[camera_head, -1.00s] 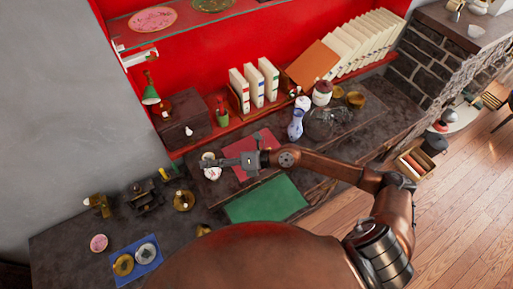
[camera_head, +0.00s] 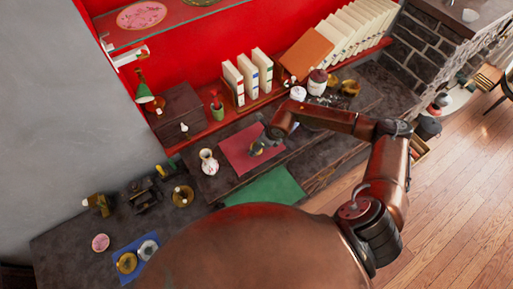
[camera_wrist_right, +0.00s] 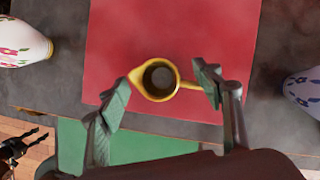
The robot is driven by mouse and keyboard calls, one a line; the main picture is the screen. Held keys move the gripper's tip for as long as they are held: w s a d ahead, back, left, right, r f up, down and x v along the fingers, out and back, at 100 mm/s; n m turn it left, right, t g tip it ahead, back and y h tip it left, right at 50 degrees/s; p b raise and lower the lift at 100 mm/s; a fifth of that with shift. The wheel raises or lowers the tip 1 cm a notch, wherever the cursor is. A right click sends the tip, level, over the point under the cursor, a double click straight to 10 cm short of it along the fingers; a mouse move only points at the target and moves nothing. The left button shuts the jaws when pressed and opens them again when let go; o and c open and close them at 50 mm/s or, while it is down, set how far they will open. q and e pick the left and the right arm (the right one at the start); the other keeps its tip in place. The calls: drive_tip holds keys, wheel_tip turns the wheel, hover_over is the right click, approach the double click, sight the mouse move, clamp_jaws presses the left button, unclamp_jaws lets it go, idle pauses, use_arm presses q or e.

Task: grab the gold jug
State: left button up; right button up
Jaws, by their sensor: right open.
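The gold jug (camera_wrist_right: 155,78) stands upright on the red mat (camera_wrist_right: 170,35) in the right wrist view, seen from above into its open mouth. Its spout points left and its handle right. My right gripper (camera_wrist_right: 163,86) is open, with one finger near the spout and the other near the handle. In the head view my right gripper (camera_head: 262,147) points down over the red mat (camera_head: 245,160), and the jug cannot be made out there. A dark two-pronged part, apparently my left gripper (camera_wrist_right: 37,138), shows at the lower left of the wrist view; its opening is unclear.
A white flowered vase (camera_wrist_right: 22,45) stands left of the mat; it also shows in the head view (camera_head: 209,161). A blue-and-white vase (camera_wrist_right: 303,88) stands to the right. A green mat (camera_head: 272,188) lies in front. Books (camera_head: 243,78) and a dark box (camera_head: 178,113) stand behind.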

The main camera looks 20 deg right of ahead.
drive_tip(key=shift+x, duration=0.75)
drive_tip(key=c, duration=1.4)
drive_tip(key=shift+r, duration=0.15)
